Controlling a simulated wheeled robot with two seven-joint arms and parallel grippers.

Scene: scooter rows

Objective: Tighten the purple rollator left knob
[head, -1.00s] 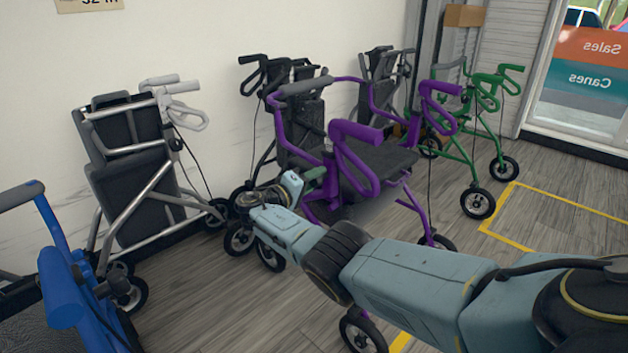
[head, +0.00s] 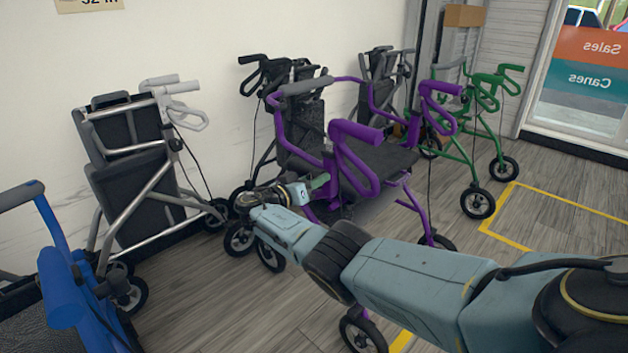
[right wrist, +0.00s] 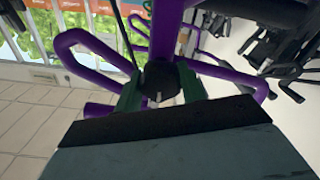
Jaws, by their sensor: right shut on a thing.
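The purple rollator (head: 354,133) stands unfolded in the middle of the head view, with its dark seat behind the handle. In the right wrist view its purple frame (right wrist: 168,30) runs up the middle, with a black knob (right wrist: 162,80) on it. My right gripper (right wrist: 160,90) has its green fingers on both sides of this knob and is shut on it. In the head view the right gripper (head: 319,181) is at the left side of the purple frame, below the handle. The knob cannot be made out there. My left gripper is not in view.
A grey rollator (head: 130,165) stands by the wall at left, and a blue one (head: 62,285) is at the near left. Black rollators (head: 262,78) are behind the purple one. A green rollator (head: 487,95) stands at right. Open floor (head: 540,240) lies at right.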

